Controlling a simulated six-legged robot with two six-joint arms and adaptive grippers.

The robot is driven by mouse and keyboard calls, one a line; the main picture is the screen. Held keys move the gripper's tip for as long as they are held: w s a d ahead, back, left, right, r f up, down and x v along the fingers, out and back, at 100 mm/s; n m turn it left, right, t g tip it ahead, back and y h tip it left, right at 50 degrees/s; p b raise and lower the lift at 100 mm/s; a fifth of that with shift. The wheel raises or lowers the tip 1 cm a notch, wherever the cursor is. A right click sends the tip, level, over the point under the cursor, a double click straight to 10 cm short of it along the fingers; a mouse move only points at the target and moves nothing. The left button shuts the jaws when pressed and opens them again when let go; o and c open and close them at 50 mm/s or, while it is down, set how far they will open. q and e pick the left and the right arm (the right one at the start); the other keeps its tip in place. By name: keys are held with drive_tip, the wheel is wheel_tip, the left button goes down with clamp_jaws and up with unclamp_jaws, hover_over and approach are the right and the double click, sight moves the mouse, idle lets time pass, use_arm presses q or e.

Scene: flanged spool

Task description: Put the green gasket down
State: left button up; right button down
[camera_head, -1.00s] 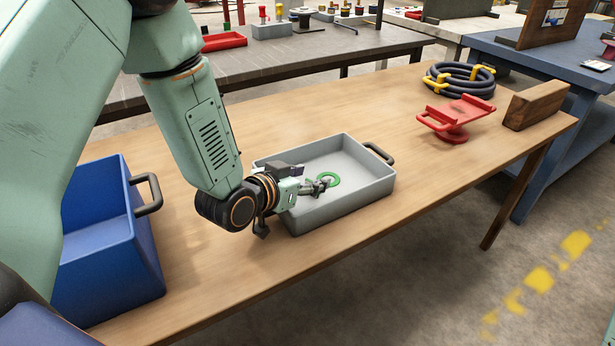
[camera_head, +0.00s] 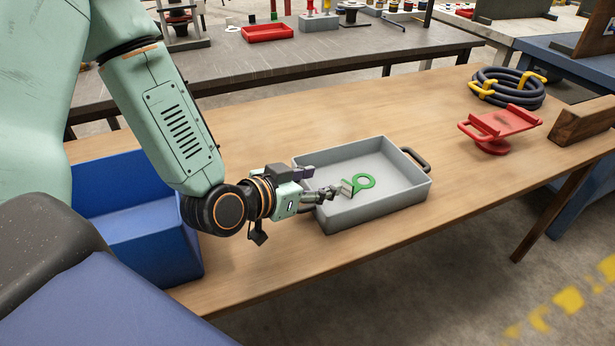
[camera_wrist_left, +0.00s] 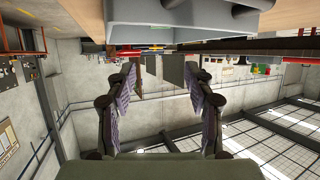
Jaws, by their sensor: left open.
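The green gasket (camera_head: 364,181) is a flat ring inside the grey tray (camera_head: 411,205), and it looks to lie on the tray floor. My left gripper (camera_head: 328,182) is open at the tray's left side, with its fingertips over the tray's near-left part, just left of the gasket. Part of the gasket's left edge is close to a fingertip in the picture; I cannot tell whether they touch. In the left wrist view the two fingers (camera_wrist_left: 160,105) are spread with nothing between them, and the gasket does not show. My right gripper is not in view.
A blue bin (camera_head: 150,225) stands left of the tray on the wooden table (camera_head: 270,260). A red stand (camera_head: 500,124), a coil of dark hose (camera_head: 507,88) and a wooden block (camera_head: 585,122) are at the far right. Table between tray and red stand is clear.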

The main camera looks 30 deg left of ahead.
use_arm(q)
drive_tip(key=shift+p+v, duration=0.6)
drive_tip(key=shift+v, duration=0.7)
drive_tip(key=shift+a, duration=0.1)
